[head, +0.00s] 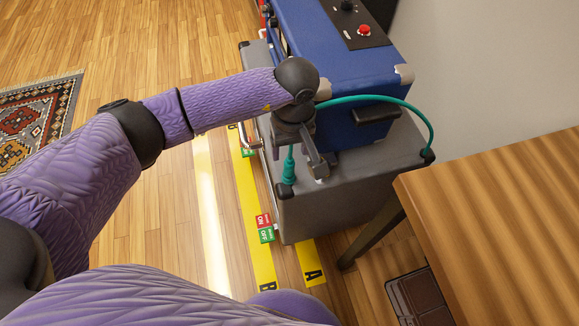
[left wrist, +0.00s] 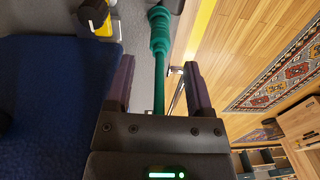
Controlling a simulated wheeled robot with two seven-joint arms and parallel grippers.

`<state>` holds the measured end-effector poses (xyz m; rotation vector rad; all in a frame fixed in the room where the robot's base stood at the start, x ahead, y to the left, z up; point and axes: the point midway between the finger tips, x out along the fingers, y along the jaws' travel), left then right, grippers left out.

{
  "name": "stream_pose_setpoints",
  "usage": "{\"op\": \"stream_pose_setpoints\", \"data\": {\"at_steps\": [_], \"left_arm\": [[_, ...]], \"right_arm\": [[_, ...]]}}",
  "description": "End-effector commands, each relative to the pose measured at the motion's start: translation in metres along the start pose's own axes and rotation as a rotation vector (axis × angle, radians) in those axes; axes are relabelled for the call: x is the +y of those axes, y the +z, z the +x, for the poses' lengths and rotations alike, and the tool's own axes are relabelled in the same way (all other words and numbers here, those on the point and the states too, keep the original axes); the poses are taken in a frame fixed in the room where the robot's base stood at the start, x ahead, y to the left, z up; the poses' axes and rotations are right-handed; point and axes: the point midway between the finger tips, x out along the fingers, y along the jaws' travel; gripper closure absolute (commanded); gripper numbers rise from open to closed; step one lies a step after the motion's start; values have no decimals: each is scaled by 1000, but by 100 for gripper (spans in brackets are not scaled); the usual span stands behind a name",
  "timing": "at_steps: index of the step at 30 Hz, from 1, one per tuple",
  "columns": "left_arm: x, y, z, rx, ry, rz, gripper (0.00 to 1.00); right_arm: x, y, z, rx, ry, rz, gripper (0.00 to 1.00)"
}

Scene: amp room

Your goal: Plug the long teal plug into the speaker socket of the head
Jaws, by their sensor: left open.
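The long teal plug (head: 289,171) is at the front left corner of the grey cabinet (head: 345,200), with its teal cable arching to the cabinet's right side. The blue head (head: 345,75) sits on the cabinet. My left gripper (head: 306,166) is open above the cabinet top, close beside the plug. In the left wrist view the plug (left wrist: 160,32) shows just beyond the open fingertips, and its cable runs back between the fingers without visible grip. The speaker socket cannot be made out. My right gripper is not in view.
The head's panel has a red button (head: 364,30) and a black knob. A wooden table (head: 500,215) stands close at the right. Yellow floor strips (head: 253,215) with red and green labels run along the cabinet's left. A patterned rug (head: 38,118) lies far left.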

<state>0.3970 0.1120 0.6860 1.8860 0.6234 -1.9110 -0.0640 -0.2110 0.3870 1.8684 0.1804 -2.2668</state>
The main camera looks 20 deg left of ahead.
Motion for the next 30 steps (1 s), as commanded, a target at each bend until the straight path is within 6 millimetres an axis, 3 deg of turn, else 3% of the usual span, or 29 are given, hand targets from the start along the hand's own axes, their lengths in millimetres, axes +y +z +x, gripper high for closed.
{"op": "stream_pose_setpoints", "data": {"at_steps": [13, 30], "left_arm": [[0, 0, 70, -4, -2, 0, 32], [0, 0, 75, -1, 1, -1, 32]], "right_arm": [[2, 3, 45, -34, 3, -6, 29], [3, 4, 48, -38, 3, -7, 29]]}}
